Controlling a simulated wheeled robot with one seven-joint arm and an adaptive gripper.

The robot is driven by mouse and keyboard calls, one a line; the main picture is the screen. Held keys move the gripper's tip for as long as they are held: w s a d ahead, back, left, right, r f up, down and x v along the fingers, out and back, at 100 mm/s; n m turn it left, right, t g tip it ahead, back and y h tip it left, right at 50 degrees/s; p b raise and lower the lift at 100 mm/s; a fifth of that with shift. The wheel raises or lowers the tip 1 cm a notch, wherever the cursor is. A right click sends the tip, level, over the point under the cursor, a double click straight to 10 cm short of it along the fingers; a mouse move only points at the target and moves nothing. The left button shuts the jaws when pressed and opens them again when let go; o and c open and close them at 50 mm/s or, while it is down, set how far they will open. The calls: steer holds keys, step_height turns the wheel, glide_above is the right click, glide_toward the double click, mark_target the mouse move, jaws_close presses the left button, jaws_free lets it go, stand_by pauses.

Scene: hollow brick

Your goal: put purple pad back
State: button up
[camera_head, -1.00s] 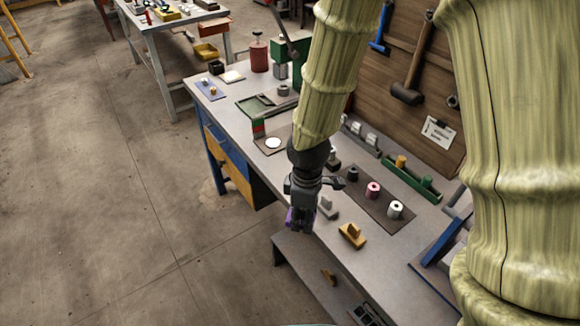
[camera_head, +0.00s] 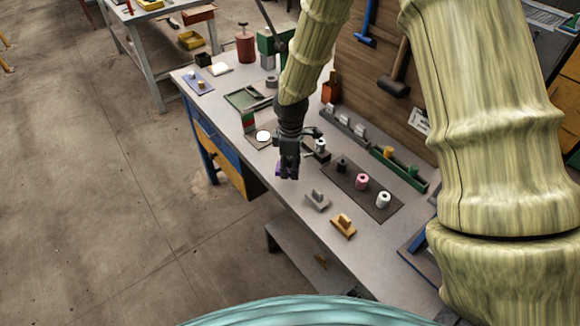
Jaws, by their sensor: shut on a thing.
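The purple pad (camera_head: 281,168) shows as a small purple patch between the fingers of my gripper (camera_head: 287,172). My gripper is shut on it, near the front edge of the workbench (camera_head: 275,205). The fingers hide most of the pad. I cannot tell whether the pad touches the bench top. A grey block with an upright grip (camera_head: 317,200) and a yellow-orange block of like shape (camera_head: 343,226) stand on the bench to the right of my gripper.
A dark mat (camera_head: 372,207) holds a black, a pink (camera_head: 361,182) and a white spool (camera_head: 383,199). A green tray (camera_head: 400,168) lies behind it. A brown board with a white disc (camera_head: 263,136) is left of my gripper. Tools hang on the back panel.

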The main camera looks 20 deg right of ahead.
mark_target(290, 171)
steer(key=shift+w, duration=0.5)
steer(key=shift+f+p, duration=0.85)
steer(key=shift+f, duration=0.95)
steer(key=shift+f, duration=0.1)
steer(key=o, duration=1.1)
steer(key=shift+c, duration=0.2)
steer(key=shift+r+b, duration=1.8)
steer(key=shift+r, duration=4.35)
steer(key=shift+s, duration=0.1)
